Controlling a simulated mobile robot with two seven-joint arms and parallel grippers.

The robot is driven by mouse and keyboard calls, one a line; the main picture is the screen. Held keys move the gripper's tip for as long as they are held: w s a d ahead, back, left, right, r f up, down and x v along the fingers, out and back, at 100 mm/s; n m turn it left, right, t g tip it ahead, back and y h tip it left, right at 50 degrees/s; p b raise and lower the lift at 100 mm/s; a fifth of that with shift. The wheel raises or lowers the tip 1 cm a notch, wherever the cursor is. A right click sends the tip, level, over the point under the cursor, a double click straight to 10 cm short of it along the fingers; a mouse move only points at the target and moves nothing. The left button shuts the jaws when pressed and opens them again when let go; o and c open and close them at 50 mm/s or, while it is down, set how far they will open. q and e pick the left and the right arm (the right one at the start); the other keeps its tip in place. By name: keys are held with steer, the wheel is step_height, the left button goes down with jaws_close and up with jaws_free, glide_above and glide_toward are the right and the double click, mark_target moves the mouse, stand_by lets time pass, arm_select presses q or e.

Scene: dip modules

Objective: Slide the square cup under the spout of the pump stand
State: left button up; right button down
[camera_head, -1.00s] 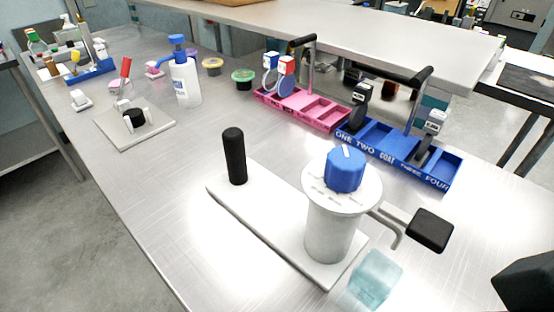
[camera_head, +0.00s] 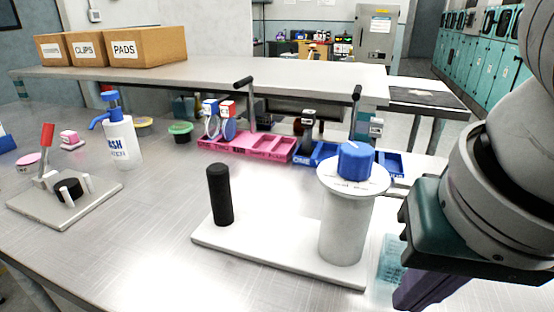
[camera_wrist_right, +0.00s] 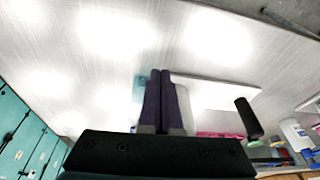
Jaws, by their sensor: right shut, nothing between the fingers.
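The pump stand has a white base (camera_head: 275,258), a black upright post (camera_head: 219,195) and a white cylinder (camera_head: 345,230) topped by a blue knob (camera_head: 356,161). Its spout is hidden behind my right arm. The clear bluish square cup (camera_head: 390,262) stands on the table just right of the base, partly covered by my gripper. My right gripper (camera_head: 415,292) has purple fingers, in front of and right of the cup. In the right wrist view the fingers (camera_wrist_right: 160,78) are pressed together and empty, with a bluish bit of the cup (camera_wrist_right: 140,85) behind them. My left gripper is out of view.
Behind the stand are a pink tray (camera_head: 262,146) and a blue tray (camera_head: 322,154) with handles. A soap bottle (camera_head: 122,143) and a plate with a red lever (camera_head: 70,205) stand at left. The table between them and the stand is clear.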

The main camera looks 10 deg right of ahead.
mark_target(398, 261)
steer(key=shift+m+h, duration=0.5)
steer(key=shift+m, duration=0.3)
steer(key=b+x, duration=0.1)
steer(key=x, duration=0.2)
steer(key=d+b+x, duration=0.1)
steer(key=x, duration=0.3)
steer(key=d+b+x, duration=0.1)
steer(key=x, duration=0.3)
steer(key=shift+w+r, duration=0.2)
steer(key=w, duration=0.1)
steer(key=w+d, duration=0.1)
steer(key=w, duration=0.1)
steer(key=shift+d+r, duration=0.35)
steer(key=shift+w+d, duration=0.15)
